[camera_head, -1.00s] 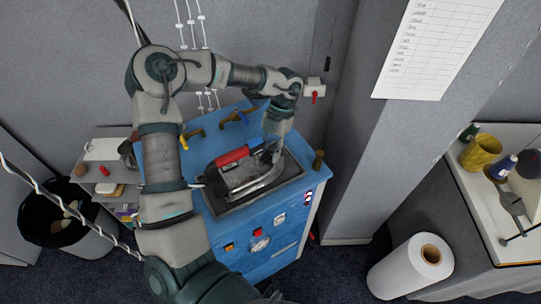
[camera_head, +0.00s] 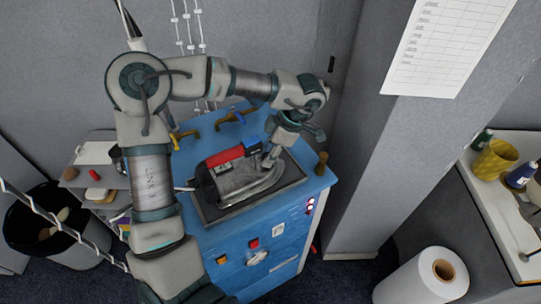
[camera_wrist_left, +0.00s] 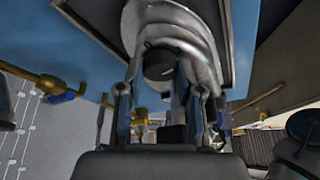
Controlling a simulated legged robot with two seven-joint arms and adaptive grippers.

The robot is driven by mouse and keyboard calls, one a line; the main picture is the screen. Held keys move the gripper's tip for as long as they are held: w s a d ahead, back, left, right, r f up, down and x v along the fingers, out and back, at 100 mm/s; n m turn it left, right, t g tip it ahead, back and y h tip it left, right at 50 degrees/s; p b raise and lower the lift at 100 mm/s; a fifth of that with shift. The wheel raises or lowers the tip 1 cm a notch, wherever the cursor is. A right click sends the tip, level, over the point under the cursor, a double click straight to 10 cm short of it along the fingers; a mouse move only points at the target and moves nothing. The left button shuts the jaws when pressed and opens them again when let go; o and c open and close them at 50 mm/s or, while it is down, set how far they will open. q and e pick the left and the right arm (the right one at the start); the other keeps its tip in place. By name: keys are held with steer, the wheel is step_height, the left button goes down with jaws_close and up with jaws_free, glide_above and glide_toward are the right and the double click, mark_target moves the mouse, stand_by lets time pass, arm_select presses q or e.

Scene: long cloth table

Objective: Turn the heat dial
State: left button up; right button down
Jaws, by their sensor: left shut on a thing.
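A grey metal iron (camera_head: 236,182) with a red handle (camera_head: 224,157) and a blue part (camera_head: 252,147) lies on a dark-rimmed tray (camera_head: 216,217) on top of a blue cabinet. My left gripper (camera_head: 270,159) reaches down to the right part of the iron, fingertips low against it. In the left wrist view, the gripper (camera_wrist_left: 160,97) has its fingers on both sides of a dark round knob, which looks like the heat dial (camera_wrist_left: 158,63), on the iron's pale body. The gripper is shut on it. In the head view the fingers hide the dial. My right gripper is not in view.
The blue cabinet (camera_head: 232,262) has front controls and brass-coloured fittings (camera_head: 321,160) around its top. A grey wall pillar stands close on the right. A black bin (camera_head: 55,225) is at left, and a white roll (camera_head: 420,280) stands on the floor at right.

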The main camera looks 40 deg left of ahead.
arm_select(q)
steer(key=m, duration=0.1)
steer(key=m+t+b, duration=0.1)
steer(key=shift+s+d+f+m, duration=0.1)
steer(key=shift+f+m, duration=0.15)
steer(key=shift+m, duration=0.05)
steer(key=shift+m+t+y+b, duration=0.4)
steer(key=shift+m, duration=0.9)
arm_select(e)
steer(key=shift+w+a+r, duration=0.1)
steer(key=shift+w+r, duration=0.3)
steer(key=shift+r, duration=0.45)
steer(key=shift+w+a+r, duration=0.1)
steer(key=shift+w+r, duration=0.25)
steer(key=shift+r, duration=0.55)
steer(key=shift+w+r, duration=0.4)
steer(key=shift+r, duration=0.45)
arm_select(q)
steer(key=shift+s, duration=0.1)
steer(key=o, duration=1.2)
steer(key=shift+c, duration=0.2)
steer(key=shift+r, duration=0.1)
steer(key=shift+r, duration=0.1)
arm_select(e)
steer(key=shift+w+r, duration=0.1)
